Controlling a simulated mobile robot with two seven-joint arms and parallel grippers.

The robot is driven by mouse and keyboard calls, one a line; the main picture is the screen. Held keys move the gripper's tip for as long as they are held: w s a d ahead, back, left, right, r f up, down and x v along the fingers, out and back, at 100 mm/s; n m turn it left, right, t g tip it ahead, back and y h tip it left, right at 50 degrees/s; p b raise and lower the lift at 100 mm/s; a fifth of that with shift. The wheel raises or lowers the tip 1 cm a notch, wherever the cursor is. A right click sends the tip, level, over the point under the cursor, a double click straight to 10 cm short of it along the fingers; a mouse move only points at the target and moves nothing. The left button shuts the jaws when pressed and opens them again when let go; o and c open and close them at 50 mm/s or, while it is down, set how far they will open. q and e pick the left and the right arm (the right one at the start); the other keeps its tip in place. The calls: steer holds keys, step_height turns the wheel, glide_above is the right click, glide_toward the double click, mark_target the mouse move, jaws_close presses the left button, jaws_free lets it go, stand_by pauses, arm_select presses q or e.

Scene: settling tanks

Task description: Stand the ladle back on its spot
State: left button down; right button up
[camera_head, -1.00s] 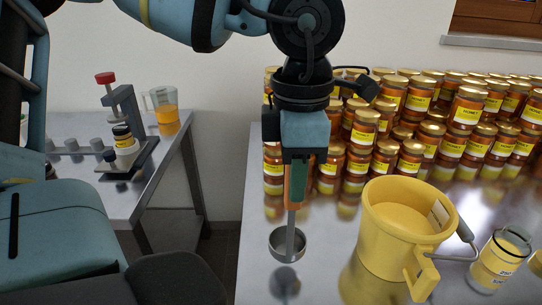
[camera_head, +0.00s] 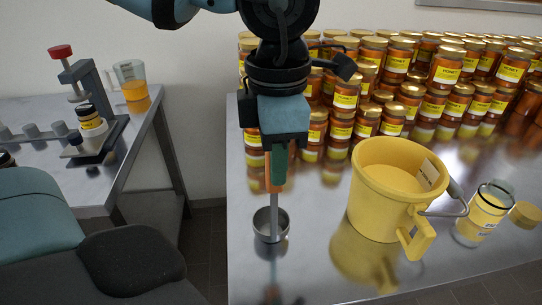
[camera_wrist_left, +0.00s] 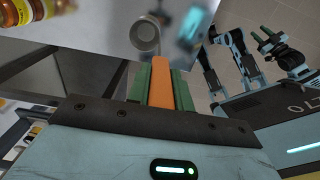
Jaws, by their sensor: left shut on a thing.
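The ladle has an orange handle, a steel stem and a round steel bowl (camera_head: 270,224). My left gripper (camera_head: 278,168) points down and is shut on the orange handle, which shows between green finger pads in the left wrist view (camera_wrist_left: 161,88). The ladle hangs upright, bowl down, over the steel table (camera_head: 310,275) near its left edge, left of the yellow bucket. I cannot tell if the bowl touches the table. No marked spot is distinguishable. In the left wrist view my right gripper (camera_wrist_left: 268,40) is small and far off; its jaws are unclear.
A yellow bucket (camera_head: 372,205) with a tap stands right of the ladle. Beyond it are a glass jar (camera_head: 484,212) and a lid (camera_head: 525,215). Rows of honey jars (camera_head: 345,95) stand close behind. A side table (camera_head: 70,180) at left holds a press and a jug (camera_head: 132,85).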

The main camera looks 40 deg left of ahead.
arm_select(q)
steer(key=shift+d+f, duration=0.1)
steer(key=c, duration=1.3)
jaws_free()
steer(key=shift+o, duration=0.2)
step_height(320, 180, up, 12)
steer(key=shift+r+p, duration=0.15)
steer(key=shift+p, duration=0.25)
